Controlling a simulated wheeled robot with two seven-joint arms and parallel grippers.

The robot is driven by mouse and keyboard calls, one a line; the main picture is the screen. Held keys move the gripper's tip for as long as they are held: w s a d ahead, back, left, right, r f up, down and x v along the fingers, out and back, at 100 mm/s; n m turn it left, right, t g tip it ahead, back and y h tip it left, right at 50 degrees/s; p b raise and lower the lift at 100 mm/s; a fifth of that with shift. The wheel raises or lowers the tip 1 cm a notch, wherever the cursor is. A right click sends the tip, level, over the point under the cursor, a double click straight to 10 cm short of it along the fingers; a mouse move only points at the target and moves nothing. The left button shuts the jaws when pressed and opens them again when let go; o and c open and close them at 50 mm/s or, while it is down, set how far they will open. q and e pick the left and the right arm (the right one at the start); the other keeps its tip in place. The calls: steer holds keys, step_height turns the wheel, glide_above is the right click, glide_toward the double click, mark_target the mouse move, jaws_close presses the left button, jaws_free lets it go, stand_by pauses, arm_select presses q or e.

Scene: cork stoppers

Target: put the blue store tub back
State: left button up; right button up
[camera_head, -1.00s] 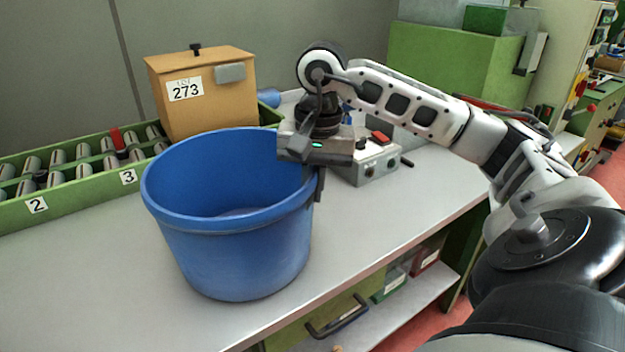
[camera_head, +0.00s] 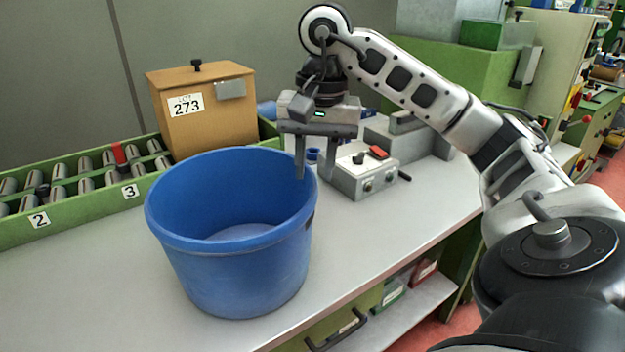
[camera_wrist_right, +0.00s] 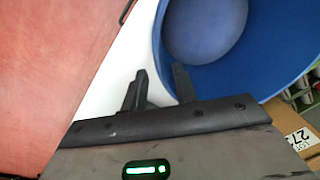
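The blue store tub (camera_head: 235,268) stands upright on the grey bench top (camera_head: 80,290), in the middle-left of the head view. It looks empty inside. My right gripper (camera_head: 316,172) is raised at the tub's right rim, pointing down, with its two fingers apart and nothing between them. In the right wrist view the open fingers (camera_wrist_right: 160,85) are near the tub's rim, and the blue wall (camera_wrist_right: 270,75) curves away beyond them. I cannot tell whether a finger touches the rim. My left gripper is not in view.
A tan box labelled 273 (camera_head: 215,120) stands behind the tub. A green rack with several metal cylinders (camera_head: 75,200) lies at the back left. A grey control box with a red button (camera_head: 362,178) is right of the gripper. The bench front left of the tub is clear.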

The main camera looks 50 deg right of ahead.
step_height(320, 180, up, 4)
steer(key=shift+s+d+p, duration=0.1)
steer(key=shift+s+p, duration=0.05)
steer(key=shift+p, duration=0.65)
